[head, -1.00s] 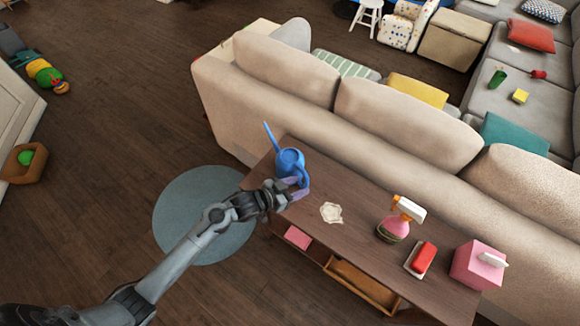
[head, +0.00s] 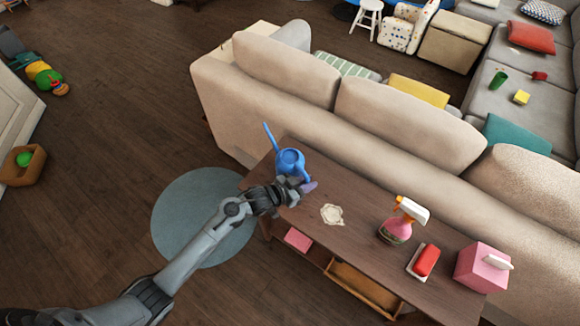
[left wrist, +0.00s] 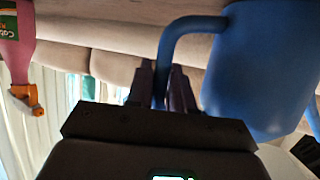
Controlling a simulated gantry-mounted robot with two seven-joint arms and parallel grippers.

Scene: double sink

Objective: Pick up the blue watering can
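The blue watering can (head: 289,160) stands upright at the left end of the wooden console table, its long spout pointing up and left. In the left wrist view the can's body (left wrist: 265,70) fills the upper right, and its curved handle runs down between my fingers. My left gripper (head: 300,188) is at the handle side of the can. In the left wrist view the dark fingers (left wrist: 166,88) lie close on both sides of the handle and look shut on it. My right gripper is in neither view.
On the table (head: 362,240) are a cream coaster-like piece (head: 332,214), a spray bottle (head: 397,230), a red item on a small tray (head: 426,260) and a pink tissue box (head: 482,268). A beige sofa (head: 320,125) stands close behind. Floor is open at left.

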